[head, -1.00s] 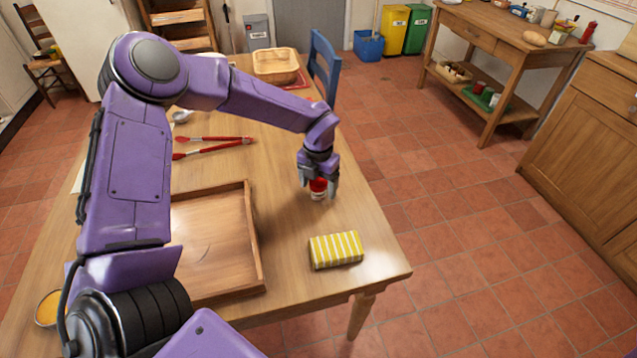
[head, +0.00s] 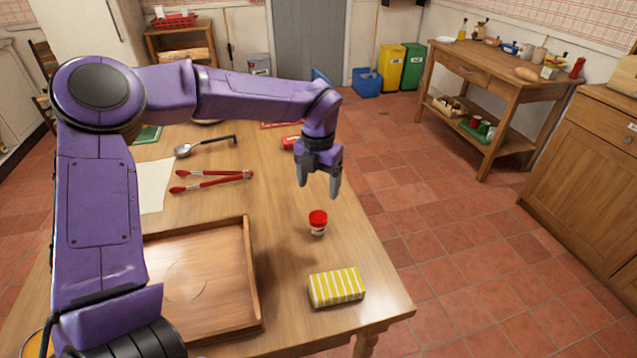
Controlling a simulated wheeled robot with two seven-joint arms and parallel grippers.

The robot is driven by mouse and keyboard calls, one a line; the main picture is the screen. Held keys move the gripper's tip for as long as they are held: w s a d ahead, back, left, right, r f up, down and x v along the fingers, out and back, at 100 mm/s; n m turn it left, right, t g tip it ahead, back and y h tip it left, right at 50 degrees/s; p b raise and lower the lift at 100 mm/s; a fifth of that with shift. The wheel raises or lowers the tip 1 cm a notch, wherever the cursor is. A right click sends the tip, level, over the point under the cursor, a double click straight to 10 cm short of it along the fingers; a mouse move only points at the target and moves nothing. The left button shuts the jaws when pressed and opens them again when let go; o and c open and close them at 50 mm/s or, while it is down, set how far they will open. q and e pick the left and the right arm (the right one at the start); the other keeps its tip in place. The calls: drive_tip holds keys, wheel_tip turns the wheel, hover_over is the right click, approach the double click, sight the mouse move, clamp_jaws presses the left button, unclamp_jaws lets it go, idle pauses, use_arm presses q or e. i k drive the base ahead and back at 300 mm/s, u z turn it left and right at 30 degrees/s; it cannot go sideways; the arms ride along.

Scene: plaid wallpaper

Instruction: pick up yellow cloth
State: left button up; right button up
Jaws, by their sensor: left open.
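The yellow cloth (head: 336,287), striped yellow and white and folded into a block, lies on the wooden table near its front right corner. My left gripper (head: 319,188) is open and empty, pointing down above the table. It is farther back than the cloth and apart from it. A small jar with a red lid (head: 318,222) stands on the table between the gripper and the cloth. My right gripper is not in view.
A wooden tray (head: 252,285) lies left of the cloth. Red-handled tongs (head: 212,180), a ladle (head: 205,145) and a pale sheet (head: 152,186) lie farther back. The tabletop around the cloth and jar is clear. The table's right edge is close to the cloth.

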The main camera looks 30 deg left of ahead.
sight(341, 285)
drive_tip(key=u, duration=0.85)
